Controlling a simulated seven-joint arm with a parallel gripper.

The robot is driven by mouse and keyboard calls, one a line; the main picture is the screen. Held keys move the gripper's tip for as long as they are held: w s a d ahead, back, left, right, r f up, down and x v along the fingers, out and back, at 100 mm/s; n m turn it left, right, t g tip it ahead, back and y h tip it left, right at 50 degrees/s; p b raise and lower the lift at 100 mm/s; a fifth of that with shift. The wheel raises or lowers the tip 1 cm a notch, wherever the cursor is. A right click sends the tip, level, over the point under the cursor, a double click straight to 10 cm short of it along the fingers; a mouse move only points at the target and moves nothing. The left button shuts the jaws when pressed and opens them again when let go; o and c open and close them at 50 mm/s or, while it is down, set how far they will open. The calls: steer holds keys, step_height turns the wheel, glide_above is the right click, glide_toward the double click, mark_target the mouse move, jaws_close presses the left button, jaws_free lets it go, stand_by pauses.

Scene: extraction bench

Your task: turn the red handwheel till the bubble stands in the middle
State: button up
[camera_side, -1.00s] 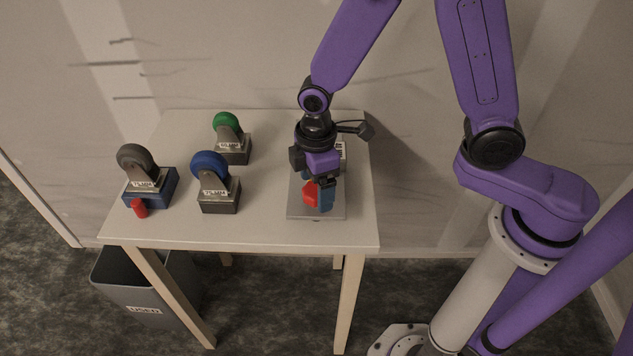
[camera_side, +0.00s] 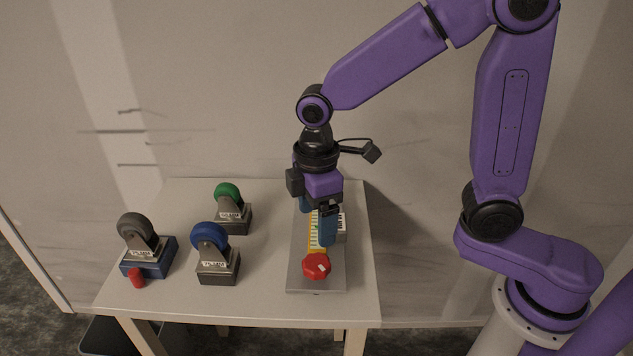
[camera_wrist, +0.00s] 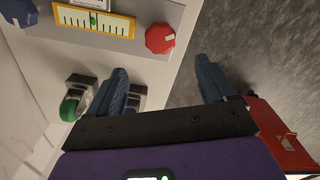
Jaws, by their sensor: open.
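The red handwheel (camera_side: 316,267) stands at the front end of a grey plate (camera_side: 300,281); it also shows in the wrist view (camera_wrist: 160,38). Beside it on the plate is a yellow-framed level scale (camera_side: 312,240). In the wrist view the scale (camera_wrist: 70,20) shows a small green bubble (camera_wrist: 93,19) near its middle. My gripper (camera_side: 318,226) is open and empty above the plate, apart from the handwheel. In the wrist view the fingers of my gripper (camera_wrist: 162,68) are spread, with the handwheel beyond their tips. The fingers partly cover the scale in the side view.
Three casters stand to the left: grey on a blue base (camera_side: 150,268), blue (camera_side: 210,238) and green (camera_side: 228,194). A small red cylinder (camera_side: 137,278) is by the grey one. A blue knob (camera_wrist: 18,12) shows in the wrist view. A bin (camera_side: 103,337) is below the table.

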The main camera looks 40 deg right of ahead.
step_height(320, 180, up, 7)
stand_by(0.3)
steer(key=shift+s+d+f, duration=0.1)
steer(key=shift+f, duration=0.05)
steer(key=s+d+f, duration=0.2)
steer(key=s+d, duration=0.4)
steer(key=s, duration=0.3)
steer(key=s+d+f+m, duration=0.1)
steer(key=s+d+f, duration=0.2)
steer(key=s+d, duration=0.4)
steer(key=s, duration=0.3)
steer(key=shift+f, duration=0.2)
steer(key=shift+w, duration=0.1)
stand_by(0.9)
